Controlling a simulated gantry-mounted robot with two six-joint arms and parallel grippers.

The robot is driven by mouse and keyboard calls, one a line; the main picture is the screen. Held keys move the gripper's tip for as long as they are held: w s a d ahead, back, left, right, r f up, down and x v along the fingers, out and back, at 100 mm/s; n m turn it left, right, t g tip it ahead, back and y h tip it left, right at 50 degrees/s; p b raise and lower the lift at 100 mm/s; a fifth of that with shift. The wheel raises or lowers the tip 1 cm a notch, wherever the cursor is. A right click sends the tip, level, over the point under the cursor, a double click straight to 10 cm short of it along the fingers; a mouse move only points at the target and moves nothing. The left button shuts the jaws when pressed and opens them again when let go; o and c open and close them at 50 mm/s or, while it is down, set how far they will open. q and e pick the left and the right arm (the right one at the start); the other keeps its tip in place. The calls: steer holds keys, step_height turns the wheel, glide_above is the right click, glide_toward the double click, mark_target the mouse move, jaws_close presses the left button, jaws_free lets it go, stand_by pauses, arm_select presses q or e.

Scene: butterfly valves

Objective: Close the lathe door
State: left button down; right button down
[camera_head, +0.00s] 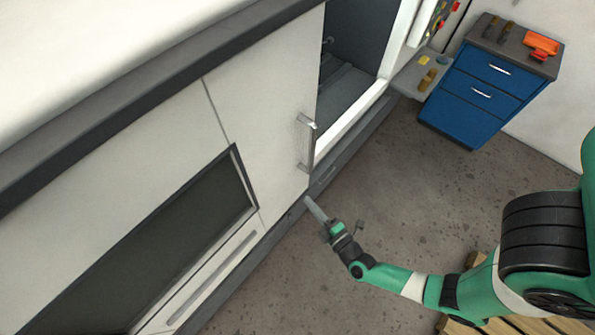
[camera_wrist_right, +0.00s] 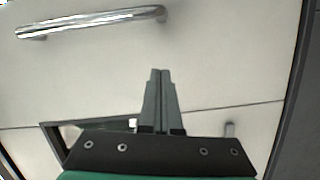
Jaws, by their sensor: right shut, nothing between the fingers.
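The lathe door (camera_head: 263,85) is a white panel with a metal bar handle (camera_head: 305,143) near its right edge. To its right there is an opening into the dark lathe interior (camera_head: 355,45), so the door stands open. My right gripper (camera_head: 308,200) is shut and empty, just below the handle and near the lower part of the door. In the right wrist view the shut fingers (camera_wrist_right: 160,72) point at the white door surface (camera_wrist_right: 225,55), and the handle (camera_wrist_right: 90,22) lies beyond them at the upper left, apart from them. My left gripper is not in view.
A dark window (camera_head: 160,240) is set in the white front left of the door. A blue drawer cabinet (camera_head: 480,95) with tools on top stands at the upper right. Wooden pallet slats (camera_head: 490,327) lie at the lower right. The floor (camera_head: 400,190) between is clear.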

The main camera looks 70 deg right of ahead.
mark_target(295, 168)
steer(key=b+x, duration=0.3)
steer(key=x, duration=0.7)
steer(key=shift+s+d+f, duration=0.15)
steer(key=d+b, duration=0.1)
steer(key=s+d+b, duration=0.1)
steer(key=shift+d+f+b, duration=0.1)
steer(key=shift+f+b, duration=0.15)
steer(key=shift+b, duration=0.15)
steer(key=shift+d+b, duration=0.4)
steer(key=shift+b, duration=0.15)
steer(key=shift+s+d+r, duration=0.1)
steer(key=shift+d+r, duration=0.05)
